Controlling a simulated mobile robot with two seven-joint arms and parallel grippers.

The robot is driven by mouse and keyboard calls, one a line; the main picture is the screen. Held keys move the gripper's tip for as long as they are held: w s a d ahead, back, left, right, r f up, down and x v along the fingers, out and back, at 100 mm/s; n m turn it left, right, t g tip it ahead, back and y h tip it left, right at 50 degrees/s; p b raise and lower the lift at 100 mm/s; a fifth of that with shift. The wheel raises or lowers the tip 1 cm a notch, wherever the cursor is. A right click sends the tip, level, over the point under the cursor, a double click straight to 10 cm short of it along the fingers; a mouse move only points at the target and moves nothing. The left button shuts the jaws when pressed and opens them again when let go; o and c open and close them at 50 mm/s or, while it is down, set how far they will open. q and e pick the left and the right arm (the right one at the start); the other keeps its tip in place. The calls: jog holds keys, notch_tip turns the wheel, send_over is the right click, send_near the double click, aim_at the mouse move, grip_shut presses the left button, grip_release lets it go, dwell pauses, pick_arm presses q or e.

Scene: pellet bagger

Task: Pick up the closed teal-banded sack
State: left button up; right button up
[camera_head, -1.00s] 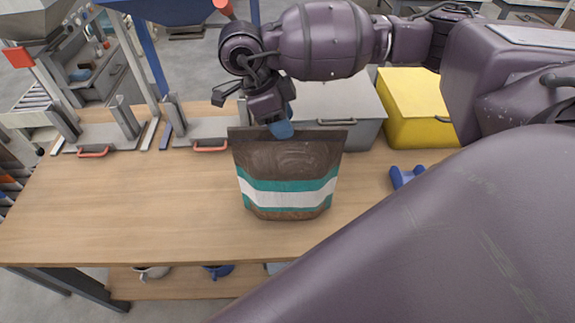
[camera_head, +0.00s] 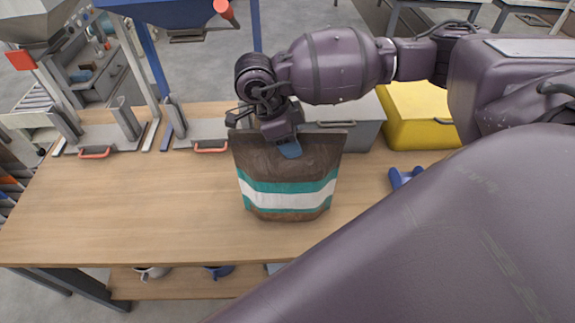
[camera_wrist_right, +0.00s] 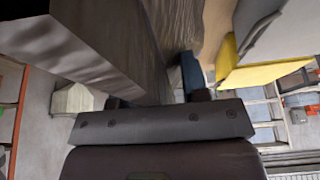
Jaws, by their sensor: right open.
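The closed brown sack (camera_head: 288,190) with teal and white bands stands upright on the wooden table, in the middle of the head view. My right gripper (camera_head: 284,142) is at the sack's top edge, open. One blue fingertip shows in front of the sack's upper face; the other finger is hidden in the head view. In the right wrist view a blue finger (camera_wrist_right: 190,72) lies just right of a wrinkled brown surface, likely the sack (camera_wrist_right: 172,30). I cannot tell whether the finger touches it. My left gripper is not in view.
A grey bin (camera_head: 362,130) and a yellow bin (camera_head: 420,110) stand behind the sack. A blue object (camera_head: 403,178) lies to its right. Metal fixtures with red handles (camera_head: 211,148) line the back left under a blue hopper (camera_head: 165,10). The left table top is clear.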

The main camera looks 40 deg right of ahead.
jog(key=shift+f, duration=0.15)
grip_shut()
dwell(0.6)
